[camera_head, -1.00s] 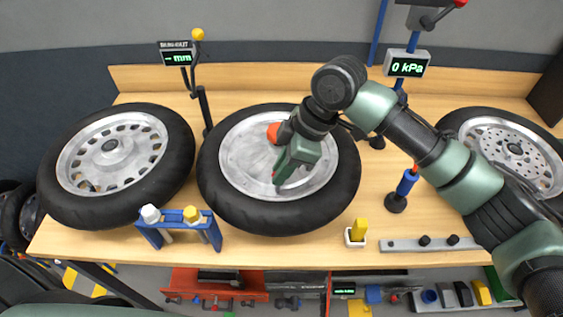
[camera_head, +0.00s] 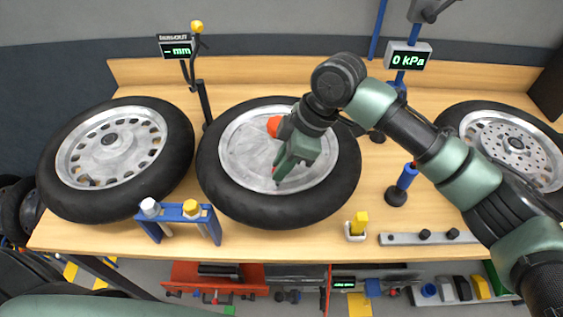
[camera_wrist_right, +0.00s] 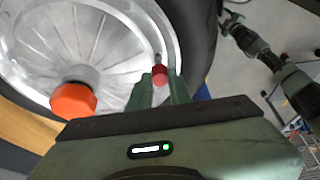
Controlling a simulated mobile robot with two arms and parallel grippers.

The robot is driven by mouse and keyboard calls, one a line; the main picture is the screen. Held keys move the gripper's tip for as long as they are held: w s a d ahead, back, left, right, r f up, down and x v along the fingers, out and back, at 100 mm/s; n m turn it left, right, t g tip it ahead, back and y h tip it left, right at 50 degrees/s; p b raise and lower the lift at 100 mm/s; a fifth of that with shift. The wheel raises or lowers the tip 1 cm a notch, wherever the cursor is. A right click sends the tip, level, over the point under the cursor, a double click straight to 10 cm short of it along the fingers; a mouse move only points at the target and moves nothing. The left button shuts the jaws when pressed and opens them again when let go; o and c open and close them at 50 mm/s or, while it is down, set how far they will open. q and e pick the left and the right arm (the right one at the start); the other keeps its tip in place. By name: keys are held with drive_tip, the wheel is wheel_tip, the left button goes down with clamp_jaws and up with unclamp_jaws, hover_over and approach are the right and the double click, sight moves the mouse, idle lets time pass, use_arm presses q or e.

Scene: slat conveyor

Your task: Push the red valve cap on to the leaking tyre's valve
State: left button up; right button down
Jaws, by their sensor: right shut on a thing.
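The middle tyre (camera_head: 230,205) lies flat on the bench around a silver wheel (camera_head: 245,165) with an orange hub knob (camera_head: 274,125). My right gripper (camera_head: 276,181) reaches down over the wheel's front part, inside the rim. In the right wrist view my right gripper (camera_wrist_right: 161,84) is shut on the small red valve cap (camera_wrist_right: 160,73). A short grey valve stem (camera_wrist_right: 157,57) shows just beyond the cap, roughly in line with it. I cannot tell whether the cap is seated on it. In the head view the fingers mostly hide the cap. My left gripper is not in view.
Two more tyres lie left (camera_head: 178,180) and right (camera_head: 475,118). A blue rack (camera_head: 180,222) with white- and yellow-topped tools stands in front. A yellow block (camera_head: 359,222) and a blue-topped tool (camera_head: 407,175) stand right. The gauge (camera_head: 408,60) reads 0 kPa.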

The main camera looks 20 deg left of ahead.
drive_tip(key=shift+f, duration=0.55)
drive_tip(key=c, duration=1.2)
unclamp_jaws()
drive_tip(key=shift+c, duration=0.2)
drive_tip(key=shift+r, duration=0.1)
wheel_tip(320, 180, up, 11)
drive_tip(key=p, duration=1)
